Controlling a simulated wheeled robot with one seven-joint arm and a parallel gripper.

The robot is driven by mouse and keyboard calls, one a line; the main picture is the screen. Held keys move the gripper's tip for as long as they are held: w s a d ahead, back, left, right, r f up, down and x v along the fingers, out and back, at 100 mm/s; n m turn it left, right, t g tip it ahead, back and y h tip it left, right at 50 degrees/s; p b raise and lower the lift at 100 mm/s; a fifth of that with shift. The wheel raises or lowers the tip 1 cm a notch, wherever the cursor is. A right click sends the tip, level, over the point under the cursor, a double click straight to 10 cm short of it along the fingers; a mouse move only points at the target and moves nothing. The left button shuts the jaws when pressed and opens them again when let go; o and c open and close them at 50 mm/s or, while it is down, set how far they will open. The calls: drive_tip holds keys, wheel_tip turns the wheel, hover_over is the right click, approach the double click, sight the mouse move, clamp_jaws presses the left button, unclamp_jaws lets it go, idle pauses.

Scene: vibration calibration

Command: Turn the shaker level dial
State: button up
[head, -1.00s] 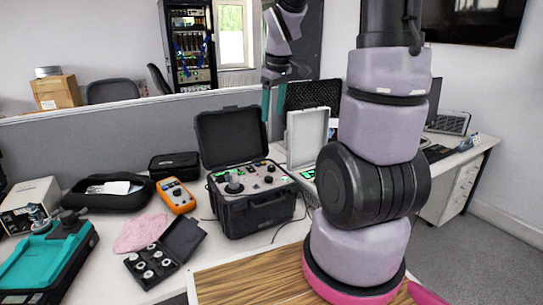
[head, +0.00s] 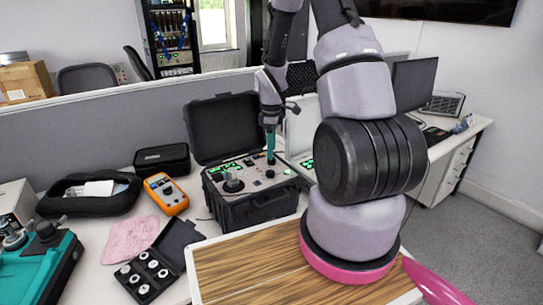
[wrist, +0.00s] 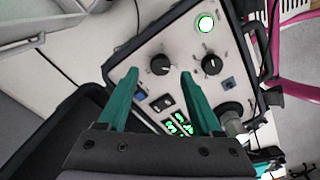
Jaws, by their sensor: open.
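The shaker unit is an open black case (head: 262,208) with a light control panel and raised lid. In the wrist view its panel (wrist: 185,45) shows two black dials with white marks, a left dial (wrist: 160,65) and a right dial (wrist: 211,65). I cannot read which is the level dial. My gripper (head: 270,158) points down over the panel in the head view. In the wrist view my gripper (wrist: 160,73) is open, its teal fingers on either side of the left dial. I cannot tell whether they touch it.
A green-lit button (wrist: 205,23) and green displays (wrist: 178,125) are on the panel. A cylindrical device (wrist: 231,115) stands near the right finger. An orange multimeter (head: 166,194), a box of weights (head: 165,258) and a pink cloth (head: 130,238) lie left of the case.

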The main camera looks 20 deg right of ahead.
sight(272, 161)
drive_tip(key=shift+f, duration=1.75)
clamp_jaws()
drive_tip(key=shift+m, duration=0.3)
